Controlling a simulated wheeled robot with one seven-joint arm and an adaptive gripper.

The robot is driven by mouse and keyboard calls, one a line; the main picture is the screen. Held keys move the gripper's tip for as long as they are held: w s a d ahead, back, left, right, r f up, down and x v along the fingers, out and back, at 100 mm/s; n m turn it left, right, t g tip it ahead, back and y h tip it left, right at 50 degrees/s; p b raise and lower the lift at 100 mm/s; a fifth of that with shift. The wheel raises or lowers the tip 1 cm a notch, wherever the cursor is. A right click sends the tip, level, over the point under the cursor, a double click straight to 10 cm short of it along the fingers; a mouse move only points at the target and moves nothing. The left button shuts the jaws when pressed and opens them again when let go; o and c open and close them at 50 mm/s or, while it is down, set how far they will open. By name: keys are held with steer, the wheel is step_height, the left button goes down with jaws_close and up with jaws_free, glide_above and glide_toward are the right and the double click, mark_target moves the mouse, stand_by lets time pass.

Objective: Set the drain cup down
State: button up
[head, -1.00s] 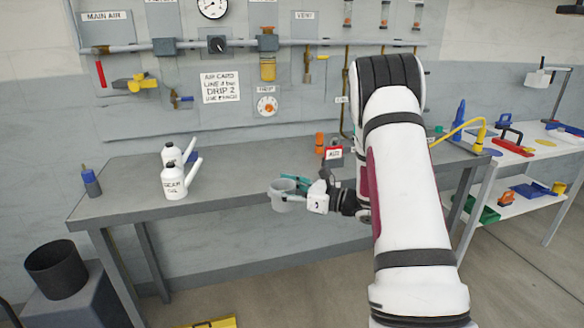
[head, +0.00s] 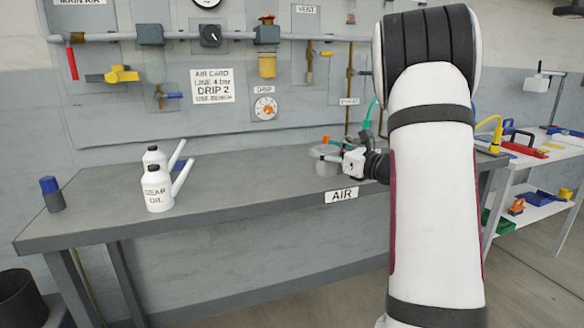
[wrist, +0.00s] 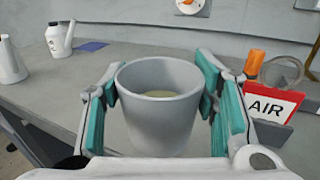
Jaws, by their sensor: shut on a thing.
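The drain cup (wrist: 160,105) is a grey, open-topped cup with some pale liquid inside. It stays upright between the teal finger pads of my gripper (wrist: 168,110) in the wrist view. My gripper (head: 332,155) is shut on it. In the head view the cup (head: 326,166) shows small at the right part of the grey bench (head: 250,178). I cannot tell whether its base touches the bench top; the gripper hides the lower part in the wrist view.
Two white oil cans (head: 158,188) and a blue-capped bottle (head: 52,194) stand at the bench's left. In the wrist view a red-edged AIR sign (wrist: 268,104), an orange item (wrist: 253,65) and a clear bowl-like item (wrist: 284,72) are close right of the gripper. The bench middle is clear.

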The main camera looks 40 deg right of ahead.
steer(key=w+a, duration=0.2)
steer(key=w, duration=0.1)
steer(key=w+a, duration=0.2)
steer(key=w+a+f+b, duration=0.1)
steer(key=w+a, duration=0.1)
steer(key=w, duration=0.1)
steer(key=shift+w+a, duration=0.35)
steer(key=shift+a, duration=0.05)
steer(key=shift+w+a+f, duration=0.1)
steer(key=shift+w+a, duration=0.25)
steer(key=shift+w, duration=0.05)
step_height(320, 180, down, 3)
steer(key=shift+d+b, duration=0.1)
steer(key=shift+b, duration=0.45)
steer(key=shift+s+f, duration=0.1)
steer(key=shift+f, duration=0.15)
steer(key=shift+f, duration=0.1)
steer(key=o, duration=1.2)
steer(key=shift+c, duration=0.2)
